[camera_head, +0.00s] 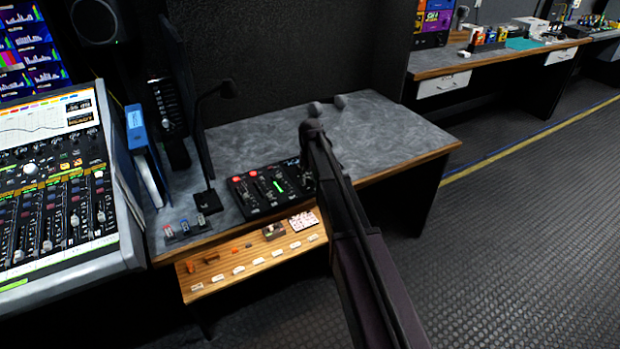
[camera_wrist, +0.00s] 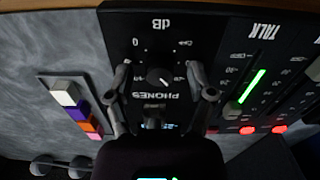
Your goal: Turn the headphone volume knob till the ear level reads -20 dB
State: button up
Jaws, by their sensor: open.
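The headphone volume knob (camera_wrist: 160,77) is a small black knob with a white pointer line in the wrist view. It sits on a black panel (camera_wrist: 158,30) marked PHONES and dB, which appears upside down. My gripper (camera_wrist: 160,85) is open, with one finger on each side of the knob. A gap shows between each finger and the knob. A small bluish readout (camera_wrist: 168,127) is partly hidden by my gripper and cannot be read. In the head view, my arm hides the knob at the right end of the black control panel (camera_head: 262,190).
Black fader strips with a green bar (camera_wrist: 252,92) and red buttons lie to the right in the wrist view. Colored blocks (camera_wrist: 75,105) lie to the left. A gooseneck microphone (camera_head: 205,150) stands left of the panel. The grey desk (camera_head: 385,130) is mostly clear at right.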

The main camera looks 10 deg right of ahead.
jog(key=n, duration=0.5)
jog(key=shift+n, duration=0.3)
jog(key=n, duration=0.5)
jog(key=shift+n, duration=0.4)
notch_tip(320, 180, up, 14)
jog(key=p, duration=1.4)
jog(key=s+r+m+p, duration=0.1)
jog(key=s+m, duration=1.3)
jog(key=s, duration=1.3)
jog(key=shift+r+m+p, duration=0.3)
jog(key=shift+r+p, duration=0.1)
jog(key=shift+w, duration=0.1)
jog(key=n+b, duration=0.1)
jog(key=b, duration=0.1)
send_over(311, 178)
notch_tip(311, 178, down, 2)
jog(key=shift+w, duration=0.1)
jog(key=shift+f, duration=0.15)
